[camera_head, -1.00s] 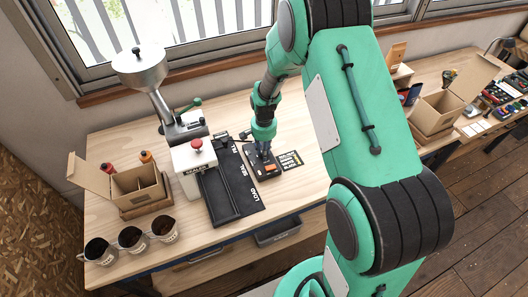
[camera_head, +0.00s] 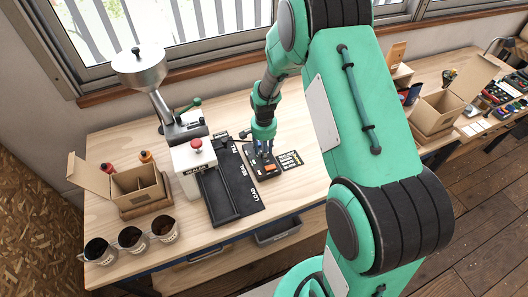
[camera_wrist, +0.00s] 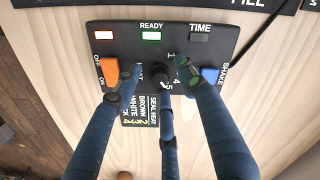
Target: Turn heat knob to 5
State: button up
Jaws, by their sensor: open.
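The heat knob (camera_wrist: 160,77) is a small black knob in the middle of a black control panel (camera_wrist: 224,52) in the wrist view. The digits 1, 4 and 5 show at its right side. Which digit its pointer meets I cannot tell for sure. My gripper (camera_wrist: 153,72) is open, with long dark blue fingers around the knob: one at its left, one at its right, one below it. Contact with the knob cannot be made out. In the head view my gripper (camera_head: 264,148) points down over the panel (camera_head: 266,170), and the knob is hidden.
The panel has an orange off/on switch (camera_wrist: 110,71), a lit green READY light (camera_wrist: 151,36) and a blue SHAKE button (camera_wrist: 210,75). A seal heat card (camera_wrist: 139,111) lies beside it. Left stand a sealer (camera_head: 190,158), an open carton (camera_head: 137,186) and bean cups (camera_head: 131,240).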

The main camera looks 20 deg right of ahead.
notch_tip(320, 180, up, 12)
dwell(0.6)
dwell(0.5)
jog(key=s+a+r+n+t+b, duration=0.1)
jog(key=s+a+r+n, duration=0.15)
jog(key=s+r, duration=0.6)
jog(key=s+a+r+n+t+b, duration=0.25)
jog(key=s+r, duration=0.25)
jog(key=r, duration=0.7)
jog(key=s+a+r+n+t, duration=0.1)
jog(key=s+r+n, duration=0.1)
jog(key=s, duration=0.7)
jog(key=s+a+r+n+t+b, duration=0.1)
jog(key=s+a+r+n, duration=0.1)
jog(key=s, duration=0.8)
jog(key=shift+r, duration=0.6)
jog(key=shift+a, duration=0.1)
dwell(0.7)
